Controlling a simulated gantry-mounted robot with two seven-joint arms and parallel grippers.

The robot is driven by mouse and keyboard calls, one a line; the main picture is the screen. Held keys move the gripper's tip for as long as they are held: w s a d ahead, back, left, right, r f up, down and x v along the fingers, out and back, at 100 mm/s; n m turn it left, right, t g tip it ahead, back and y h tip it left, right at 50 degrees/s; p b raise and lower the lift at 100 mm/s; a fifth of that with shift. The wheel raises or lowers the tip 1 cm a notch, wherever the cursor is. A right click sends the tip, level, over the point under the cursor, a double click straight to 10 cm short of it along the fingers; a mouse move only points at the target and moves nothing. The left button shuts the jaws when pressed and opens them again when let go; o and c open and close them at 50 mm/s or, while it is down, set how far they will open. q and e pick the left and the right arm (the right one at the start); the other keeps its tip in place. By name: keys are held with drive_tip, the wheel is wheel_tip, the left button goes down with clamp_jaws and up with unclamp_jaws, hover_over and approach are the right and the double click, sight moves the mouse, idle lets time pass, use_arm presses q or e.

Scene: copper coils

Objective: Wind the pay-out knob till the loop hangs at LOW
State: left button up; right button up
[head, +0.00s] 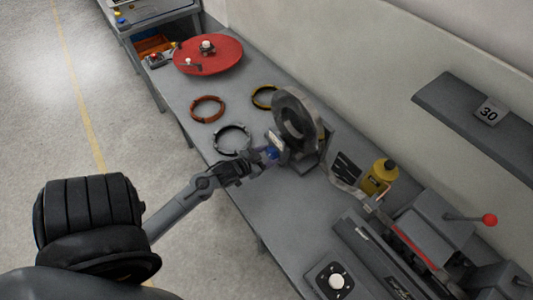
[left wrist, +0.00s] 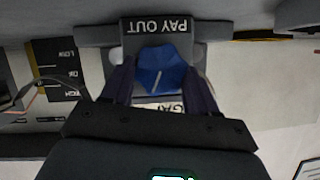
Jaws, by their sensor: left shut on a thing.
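The blue pay-out knob (left wrist: 163,70) sits below an upside-down PAY OUT label (left wrist: 157,25) in the left wrist view. In the head view the knob (head: 271,153) is at the front of the grey pay-out stand. My left gripper (left wrist: 160,88) is shut on the knob, one dark finger on each side; it also shows in the head view (head: 262,158). A black gauge board (left wrist: 62,72) carries upside-down marks including LOW and OK. The thin strip loop (left wrist: 38,83) bends beside it, near the OK mark and apart from LOW. My right gripper is not in view.
A dark reel (head: 296,114) stands on the pay-out stand. Rings (head: 207,109) lie on the grey bench, with a red turntable (head: 208,55) beyond. A yellow bottle (head: 379,177) and a machine with a red-balled lever (head: 489,220) stand to the right.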

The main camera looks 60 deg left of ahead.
use_arm(q)
drive_tip(key=m+y, duration=0.1)
drive_tip(key=m+y+p, duration=0.1)
drive_tip(key=m+y, duration=0.1)
drive_tip(key=m, duration=0.1)
drive_tip(key=shift+d+f, duration=0.1)
drive_tip(key=shift+d, duration=0.15)
idle(0.4)
drive_tip(key=o, duration=1.1)
drive_tip(key=shift+c, duration=0.2)
drive_tip(key=v, duration=1)
drive_tip(key=shift+s+d+p, duration=0.2)
drive_tip(key=shift+s+p, duration=0.15)
